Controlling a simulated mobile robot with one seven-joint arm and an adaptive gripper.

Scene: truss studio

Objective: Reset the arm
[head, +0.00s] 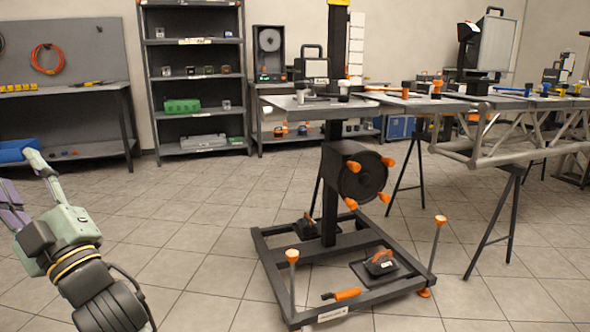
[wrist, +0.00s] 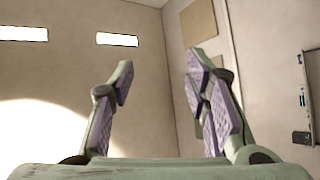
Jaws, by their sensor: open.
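My gripper (wrist: 159,70) is open and empty in the wrist view. Its two green fingers with purple pads stand apart, with only wall between them. In the head view my arm reaches in from the lower left, and my gripper (head: 22,182) is at the left edge, partly cut off by the frame. It appears over the floor, in front of the left workbench. Nothing is held.
A workbench (head: 70,92) stands behind, a shelf unit (head: 200,128) farther back. A truss (head: 500,150) on trestles is at right. Tiled floor (head: 205,215) is clear between arm and stand.

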